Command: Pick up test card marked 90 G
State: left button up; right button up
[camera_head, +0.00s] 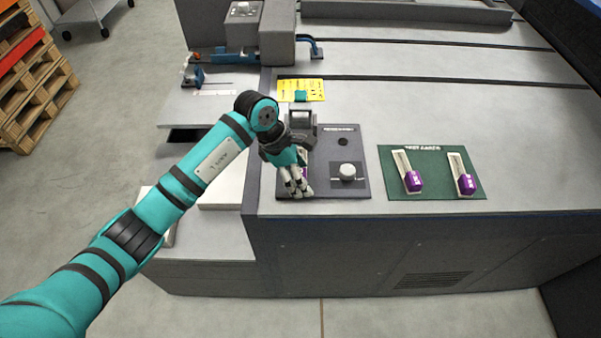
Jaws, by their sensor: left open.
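My left gripper (297,191) is open and low over the left part of a dark grey panel (330,188). A bit of a pale strip and purple shows by its fingers, probably a test card, mostly hidden by the gripper. I cannot tell whether the fingers touch it. Two pale test cards with purple ends lie on a green mat to the right: a left card (408,172) and a right card (462,175). The marks on the cards are too small to read. My right gripper is not in view.
The panel also bears a round pale knob (347,171) and a small black spot (342,142). A yellow label (316,90) lies behind it. The green mat (434,180) lies on the grey worktop (530,130), which is clear around it.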

pick_arm(q)
jog(key=c, duration=1.2)
jog(key=shift+c, duration=0.2)
jog(key=shift+r, duration=0.1)
